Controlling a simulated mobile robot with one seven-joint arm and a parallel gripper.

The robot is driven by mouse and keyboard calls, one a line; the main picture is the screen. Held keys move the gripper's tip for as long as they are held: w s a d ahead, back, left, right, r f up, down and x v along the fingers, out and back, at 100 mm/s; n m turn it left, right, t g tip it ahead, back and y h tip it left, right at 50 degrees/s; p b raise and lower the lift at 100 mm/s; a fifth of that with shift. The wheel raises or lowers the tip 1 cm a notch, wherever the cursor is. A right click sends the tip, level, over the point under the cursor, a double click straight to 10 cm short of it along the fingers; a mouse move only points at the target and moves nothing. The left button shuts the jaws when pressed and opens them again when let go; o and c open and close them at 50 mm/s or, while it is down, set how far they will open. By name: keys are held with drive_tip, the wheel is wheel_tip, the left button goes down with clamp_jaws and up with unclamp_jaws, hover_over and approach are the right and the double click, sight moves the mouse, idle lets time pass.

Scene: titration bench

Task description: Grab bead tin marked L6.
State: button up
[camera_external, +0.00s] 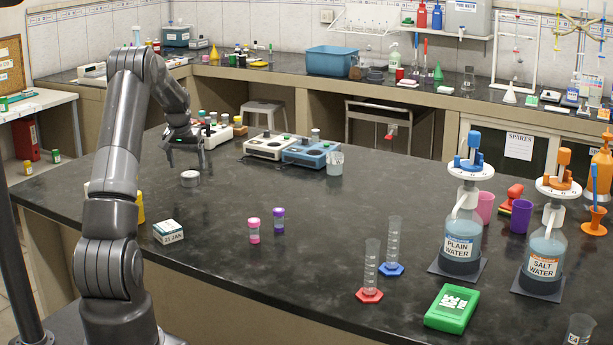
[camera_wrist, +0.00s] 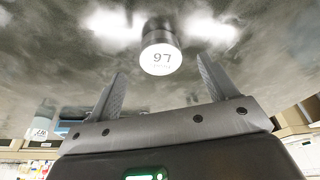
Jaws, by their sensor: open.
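The bead tin (camera_external: 190,179) is a small, short silver-grey cylinder with a pale lid, standing upright on the dark bench at the left. In the wrist view the tin (camera_wrist: 160,58) shows a round white lid whose marking is upside down and reads L6 when turned round. My gripper (camera_external: 187,164) is over the tin, fingers pointing down. Its two fingers are apart with nothing between them. In the wrist view the tin lies just beyond the fingertips, roughly centred between them. I see no contact.
A white box (camera_external: 168,232) marked with a date stands nearer on the bench. Pink (camera_external: 254,232) and purple (camera_external: 279,220) capped vials stand to the right. Two bench instruments, one cream (camera_external: 268,147) and one blue (camera_external: 309,153), and a beaker (camera_external: 335,164) stand behind. The bench beside the tin is clear.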

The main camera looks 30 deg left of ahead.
sight(190, 174)
drive_tip(key=shift+w+x, duration=0.1)
drive_tip(key=shift+x, duration=1.3)
drive_tip(key=shift+w+x, duration=0.15)
drive_tip(key=shift+x, duration=1.2)
drive_tip(key=shift+c, duration=0.6)
drive_tip(key=shift+r, duration=0.1)
drive_tip(key=c, duration=0.9)
drive_tip(key=shift+r, duration=0.1)
drive_tip(key=shift+c, duration=0.2)
